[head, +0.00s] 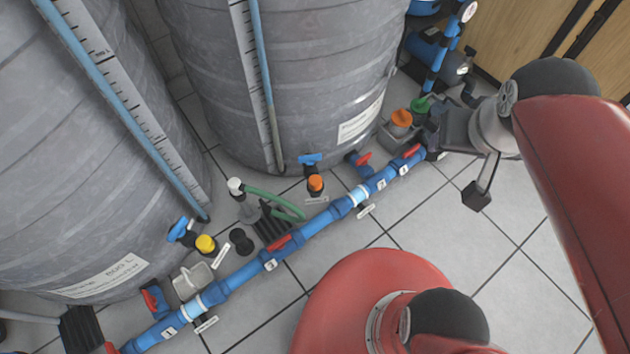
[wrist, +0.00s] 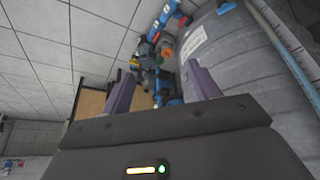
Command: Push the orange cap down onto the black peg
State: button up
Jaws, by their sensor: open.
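In the head view a small orange cap (head: 316,183) sits above a dark stub beside the grey tank's foot; I cannot tell how far down it is. A larger orange cap (head: 401,118) stands in a grey box next to a green cap (head: 420,105). A short black peg-like part (head: 241,241) stands on the floor; I cannot tell whether it is the task's peg. My gripper (wrist: 163,85) is open in the wrist view, with nothing seen between its fingers. In the head view it is near the grey box, partly hidden by my arm.
A blue pipe (head: 317,222) with red-handled valves runs diagonally along the floor. Two large grey tanks (head: 290,80) stand behind it. A yellow cap (head: 205,244), a green hose (head: 273,198) and a white container (head: 190,281) lie nearby. The tiled floor in front is largely clear.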

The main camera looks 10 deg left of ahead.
jog(key=w+a+f+n+g, duration=0.2)
jog(key=w+a+f, duration=0.4)
jog(key=w, duration=0.3)
jog(key=n+g+b, duration=0.2)
jog(key=n+g, duration=0.1)
jog(key=n, duration=0.2)
send_over(315, 180)
jog(key=f, duration=2.6)
jog(key=shift+w+f, duration=0.25)
jog(key=shift+w, duration=0.05)
jog(key=shift+f, duration=0.1)
jog(key=shift+f, duration=1.3)
jog(key=shift+s+f, duration=0.2)
jog(key=shift+f, duration=2.45)
